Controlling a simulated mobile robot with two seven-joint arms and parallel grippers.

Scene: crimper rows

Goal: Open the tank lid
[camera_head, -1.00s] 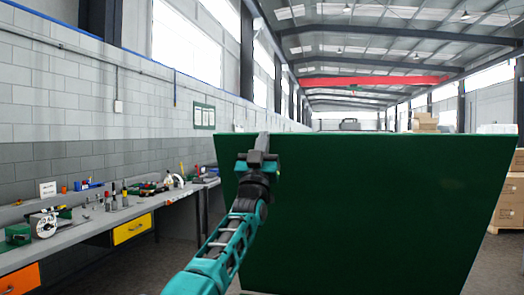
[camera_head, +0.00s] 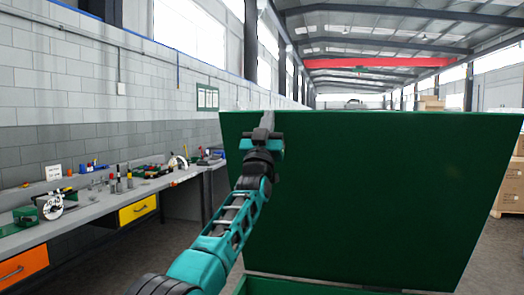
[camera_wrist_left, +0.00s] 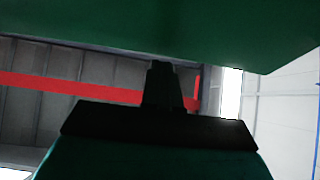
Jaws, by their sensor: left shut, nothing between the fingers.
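The tank lid (camera_head: 375,195) is a large dark green panel that stands raised and nearly upright in the head view. Below it a green strip of the tank's rim (camera_head: 320,287) shows at the bottom edge. My left gripper (camera_head: 267,120) is shut and empty, at the upper left part of the lid, near its top edge. Whether it touches the lid I cannot tell. In the left wrist view the gripper (camera_wrist_left: 163,85) is a dark shape pointing up towards the green lid (camera_wrist_left: 190,25). My right gripper is not in view.
A workbench (camera_head: 105,205) with tools, a yellow drawer (camera_head: 137,209) and an orange drawer (camera_head: 22,266) runs along the left wall. Cardboard boxes (camera_head: 510,175) stand behind the lid at the right. Some floor (camera_head: 165,245) is open between bench and tank.

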